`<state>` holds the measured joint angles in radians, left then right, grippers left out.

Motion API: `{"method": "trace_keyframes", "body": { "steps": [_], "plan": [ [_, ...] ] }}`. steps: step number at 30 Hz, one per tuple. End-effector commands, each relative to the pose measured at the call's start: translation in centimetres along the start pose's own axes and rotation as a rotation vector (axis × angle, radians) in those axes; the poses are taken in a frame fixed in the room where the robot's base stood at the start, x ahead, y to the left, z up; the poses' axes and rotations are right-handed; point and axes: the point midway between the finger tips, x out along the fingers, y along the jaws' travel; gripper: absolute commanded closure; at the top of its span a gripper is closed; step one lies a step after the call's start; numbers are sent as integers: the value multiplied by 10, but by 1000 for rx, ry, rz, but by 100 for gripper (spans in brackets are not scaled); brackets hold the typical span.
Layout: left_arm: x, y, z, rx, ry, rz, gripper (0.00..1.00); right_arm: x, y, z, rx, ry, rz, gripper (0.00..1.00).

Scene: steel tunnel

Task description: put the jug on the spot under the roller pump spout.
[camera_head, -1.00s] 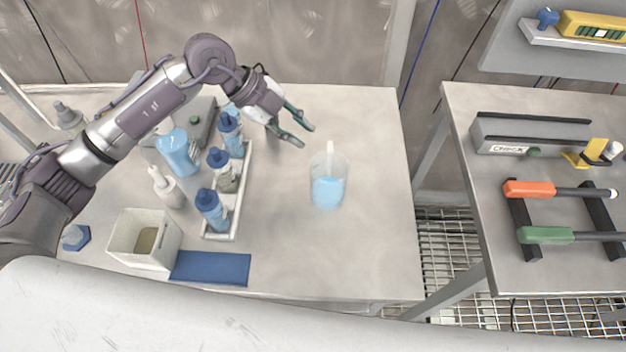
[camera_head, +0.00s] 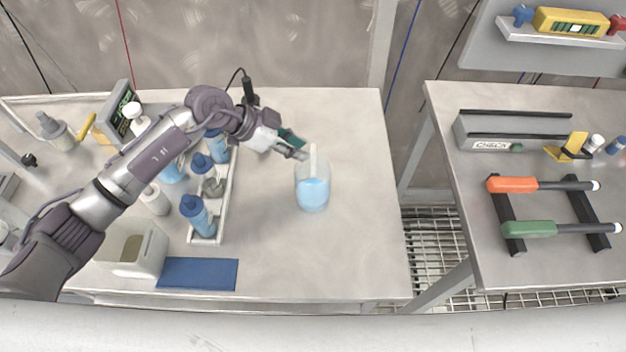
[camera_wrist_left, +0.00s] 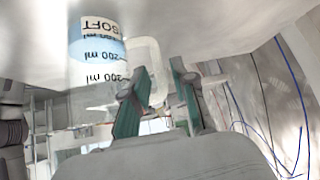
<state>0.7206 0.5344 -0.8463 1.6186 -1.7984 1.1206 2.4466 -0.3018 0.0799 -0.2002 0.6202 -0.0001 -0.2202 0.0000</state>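The jug (camera_head: 313,193) is clear, holds blue liquid and stands upright on the left table. Its pale handle (camera_head: 313,158) points away from me. My left gripper (camera_head: 303,155) is at the handle. In the left wrist view the jug (camera_wrist_left: 98,50) shows "SOFT" and "200 ml" marks. There the handle (camera_wrist_left: 158,62) lies between the tips of the green-padded fingers (camera_wrist_left: 157,85), which are apart with a gap visible beside the handle. I cannot clearly make out the roller pump, its spout or the spot. My right gripper is out of view.
A white tray (camera_head: 222,215) with blue-capped bottles, an off-white bin (camera_head: 150,250) and a blue mat (camera_head: 197,273) are left of the jug. A grey device (camera_head: 122,110) stands at the back left. The table right of the jug is clear. A second table (camera_head: 450,125) lies across a gap.

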Motion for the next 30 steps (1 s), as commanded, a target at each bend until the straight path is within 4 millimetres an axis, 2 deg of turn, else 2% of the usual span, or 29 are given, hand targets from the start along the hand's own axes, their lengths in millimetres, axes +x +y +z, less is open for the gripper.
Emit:
{"method": "trace_keyframes", "body": {
  "steps": [12, 20, 25, 30],
  "plan": [
    [50, 4, 1, 0, -1, 1, 73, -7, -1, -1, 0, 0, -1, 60],
    [53, 3, 1, 1, 0, 0, 73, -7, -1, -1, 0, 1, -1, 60],
    [53, 3, 1, 1, 0, 0, 98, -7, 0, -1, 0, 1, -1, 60],
    [53, 3, 1, 1, 0, 0, 100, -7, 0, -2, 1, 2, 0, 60]
  ]
}}
